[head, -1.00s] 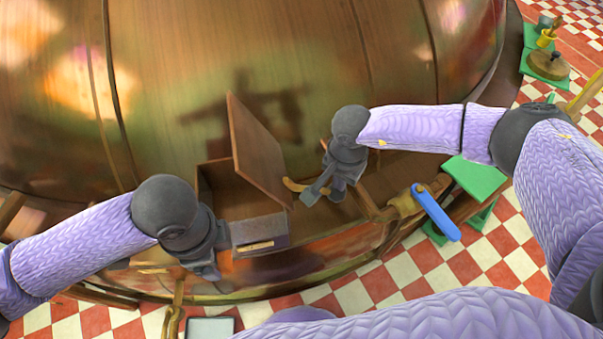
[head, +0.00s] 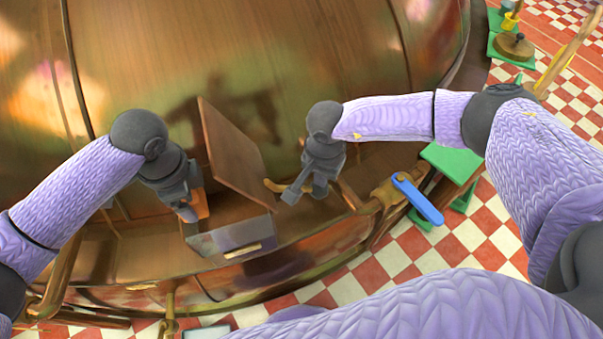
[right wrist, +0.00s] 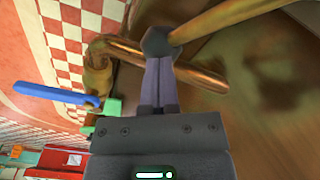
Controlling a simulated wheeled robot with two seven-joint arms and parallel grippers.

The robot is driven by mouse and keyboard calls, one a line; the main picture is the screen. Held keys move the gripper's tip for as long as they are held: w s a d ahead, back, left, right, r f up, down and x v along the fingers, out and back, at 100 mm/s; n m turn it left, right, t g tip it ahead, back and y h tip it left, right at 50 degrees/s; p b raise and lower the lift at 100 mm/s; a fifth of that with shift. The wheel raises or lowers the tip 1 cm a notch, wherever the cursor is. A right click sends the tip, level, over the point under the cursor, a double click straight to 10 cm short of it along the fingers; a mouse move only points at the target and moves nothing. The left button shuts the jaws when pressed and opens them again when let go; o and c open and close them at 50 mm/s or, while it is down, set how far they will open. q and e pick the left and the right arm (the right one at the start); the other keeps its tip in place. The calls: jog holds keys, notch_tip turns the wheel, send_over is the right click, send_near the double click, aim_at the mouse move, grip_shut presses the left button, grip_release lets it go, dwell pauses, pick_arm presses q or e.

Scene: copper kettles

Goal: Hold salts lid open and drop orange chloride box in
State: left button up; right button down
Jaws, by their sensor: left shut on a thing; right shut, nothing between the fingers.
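The salts box (head: 233,242) has a grey front with a pale label and stands on the kettle's rim ledge in the head view. Its brown lid (head: 236,150) is raised and tilted open. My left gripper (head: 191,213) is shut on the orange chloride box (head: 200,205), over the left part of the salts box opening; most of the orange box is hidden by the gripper. My right gripper (head: 293,195) is shut and empty, just right of the raised lid. In the right wrist view its closed fingers (right wrist: 161,60) reach a dark knob-like end; contact with the lid cannot be told.
The big copper kettle (head: 330,60) fills the back. A copper pipe (head: 362,203) with a blue lever handle (head: 418,200) lies right of my right gripper. A green stand (head: 452,163) is beyond it. Red and white floor tiles lie in front.

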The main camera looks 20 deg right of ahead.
pick_arm(q)
jog(key=shift+w, duration=2.95)
jog(key=o, duration=1.3)
jog(key=shift+c, duration=0.2)
jog(key=s+r, duration=0.3)
jog(key=s, duration=1.7)
pick_arm(e)
jog(key=shift+r, duration=0.1)
pick_arm(q)
notch_tip(320, 180, up, 13)
jog(key=p, duration=1.2)
jog(key=shift+r+p, duration=0.15)
jog(key=shift+p, duration=0.15)
pick_arm(e)
notch_tip(320, 180, up, 16)
